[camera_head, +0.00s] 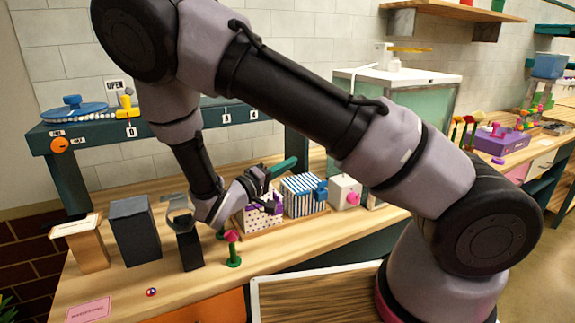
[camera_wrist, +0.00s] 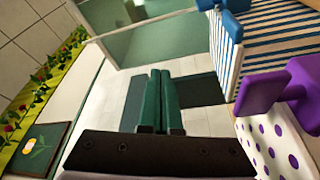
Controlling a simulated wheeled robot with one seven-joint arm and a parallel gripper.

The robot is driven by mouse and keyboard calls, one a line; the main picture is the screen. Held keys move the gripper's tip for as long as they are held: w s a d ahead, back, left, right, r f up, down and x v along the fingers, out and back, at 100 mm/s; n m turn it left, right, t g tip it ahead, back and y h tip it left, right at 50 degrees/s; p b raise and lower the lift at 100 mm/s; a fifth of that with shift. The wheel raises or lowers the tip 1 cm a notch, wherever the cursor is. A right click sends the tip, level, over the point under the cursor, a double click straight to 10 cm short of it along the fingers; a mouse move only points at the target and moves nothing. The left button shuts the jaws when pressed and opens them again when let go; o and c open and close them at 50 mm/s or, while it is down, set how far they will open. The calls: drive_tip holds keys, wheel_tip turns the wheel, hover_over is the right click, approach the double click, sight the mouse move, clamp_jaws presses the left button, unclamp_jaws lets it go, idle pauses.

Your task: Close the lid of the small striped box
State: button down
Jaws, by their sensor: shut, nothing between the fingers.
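The small striped box (camera_head: 300,198), white with blue stripes and a blue knob, stands in the row on the wooden table in the head view. It also shows at the upper right of the wrist view (camera_wrist: 270,65), cut off by the frame edge. I cannot tell how far its lid is open. My gripper (camera_head: 286,166), with dark green fingers, is above the row, just behind and left of the striped box. In the wrist view my gripper (camera_wrist: 160,74) has its fingers together and empty, left of the striped box and apart from it.
A dotted box (camera_head: 258,217) with a purple knob stands left of the striped box; a white box (camera_head: 344,188) with a pink knob stands right. A glass tank (camera_head: 425,110) stands behind.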

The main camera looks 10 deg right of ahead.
wheel_tip(320, 180, up, 9)
drive_tip(key=s+d+m+g+y, duration=0.5)
drive_tip(key=s+d+g+y, duration=0.25)
drive_tip(key=d+g, duration=0.5)
drive_tip(key=s+r+m+t+y, duration=0.1)
drive_tip(key=s+r+t+y, duration=0.2)
drive_tip(key=r, duration=0.5)
drive_tip(key=s+r+m+t+y, duration=0.1)
drive_tip(key=s+r+t+y, duration=0.3)
drive_tip(key=r+y, duration=0.3)
drive_tip(key=shift+s+d+r+t, duration=0.25)
drive_tip(key=shift+d+r+t, duration=0.1)
drive_tip(key=shift+t, duration=0.4)
